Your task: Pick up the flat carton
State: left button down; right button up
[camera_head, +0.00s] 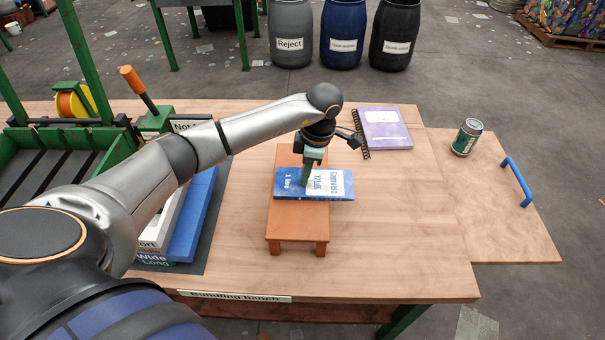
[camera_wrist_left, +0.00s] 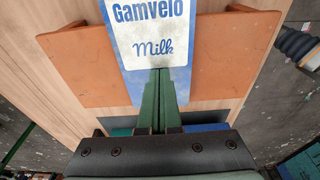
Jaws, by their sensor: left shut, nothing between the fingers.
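The flat carton (camera_head: 335,186) is blue and white and lies across a small orange stool (camera_head: 297,226) on the wooden bench. Its ends stick out past the stool's sides. In the left wrist view the carton (camera_wrist_left: 155,30) shows the words "Gamvelo Milk". My left gripper (camera_head: 304,184) points down over the carton's middle, with its green fingers together and nothing between them. In the left wrist view the closed fingertips (camera_wrist_left: 160,72) lie over the carton's face. I cannot tell whether they touch it. My right gripper is not in view.
A purple notebook (camera_head: 386,129) lies behind the stool to the right. A can (camera_head: 466,137) stands on the right-hand board with a blue handle (camera_head: 517,181). Stacked blue and white boxes (camera_head: 190,222) sit left of the stool. The bench right of the stool is clear.

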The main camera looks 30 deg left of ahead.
pick_arm(q)
jog(key=shift+s+f, duration=0.2)
jog(key=shift+f, duration=0.15)
jog(key=shift+w+r+p, duration=0.1)
jog(key=shift+r+p, duration=0.45)
jog(key=shift+r, duration=0.15)
